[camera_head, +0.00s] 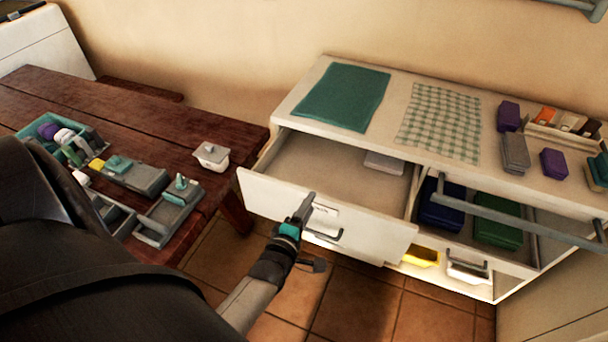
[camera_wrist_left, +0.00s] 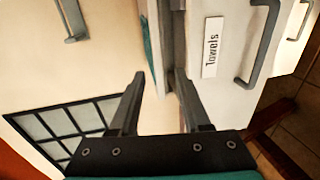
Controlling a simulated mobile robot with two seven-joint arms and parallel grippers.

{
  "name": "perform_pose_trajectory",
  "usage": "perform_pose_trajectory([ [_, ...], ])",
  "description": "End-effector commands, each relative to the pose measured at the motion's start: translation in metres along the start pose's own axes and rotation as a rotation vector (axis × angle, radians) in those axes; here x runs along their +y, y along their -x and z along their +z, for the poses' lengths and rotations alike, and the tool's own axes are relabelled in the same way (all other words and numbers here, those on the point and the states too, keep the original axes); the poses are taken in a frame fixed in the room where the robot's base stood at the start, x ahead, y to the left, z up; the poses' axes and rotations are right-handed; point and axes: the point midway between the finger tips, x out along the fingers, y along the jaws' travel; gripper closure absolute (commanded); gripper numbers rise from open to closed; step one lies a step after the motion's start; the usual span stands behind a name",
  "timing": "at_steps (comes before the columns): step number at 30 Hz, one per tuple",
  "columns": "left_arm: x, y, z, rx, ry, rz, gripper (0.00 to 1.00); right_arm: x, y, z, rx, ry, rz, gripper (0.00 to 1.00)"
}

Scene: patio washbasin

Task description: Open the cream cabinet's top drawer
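The cream cabinet (camera_head: 300,105) stands against the wall at the right in the head view. Its top drawer (camera_head: 270,195) is pulled well out and its inside shows. The drawer front carries a small label and a grey bar handle (camera_head: 325,236). In the left wrist view the label reads "Towels" (camera_wrist_left: 212,47), beside the grey handle (camera_wrist_left: 262,45). My left gripper (camera_head: 308,200) is at the drawer front, by the label. In the wrist view its fingers (camera_wrist_left: 160,76) are apart, and the handle lies to their right, not between them. I cannot tell whether they touch the drawer. My right gripper is not in view.
A pale box (camera_head: 384,163) lies in the drawer. A teal mat (camera_head: 342,96), checked cloth (camera_head: 440,122) and several small items lie on the cabinet top. A grey bar (camera_head: 520,215) crosses the right compartments. A wooden table (camera_head: 130,110) stands left. Tiled floor is partly clear in front.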

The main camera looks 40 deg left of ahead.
Motion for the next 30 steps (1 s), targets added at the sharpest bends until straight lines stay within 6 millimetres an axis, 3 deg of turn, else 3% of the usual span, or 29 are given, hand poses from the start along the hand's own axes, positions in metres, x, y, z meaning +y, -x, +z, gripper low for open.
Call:
perform_pose_trajectory([
  [6,0.013,0.004,0.001,-0.001,0.002,-0.006,0.53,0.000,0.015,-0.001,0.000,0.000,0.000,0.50],
  [20,0.012,0.005,0.001,-0.002,0.003,-0.009,0.53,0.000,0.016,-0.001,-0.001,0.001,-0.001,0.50],
  [25,-0.006,0.009,0.004,-0.005,0.004,-0.011,0.53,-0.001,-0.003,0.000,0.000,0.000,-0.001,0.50],
  [30,-0.045,0.019,0.010,-0.010,0.005,-0.012,0.53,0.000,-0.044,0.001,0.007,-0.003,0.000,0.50],
])
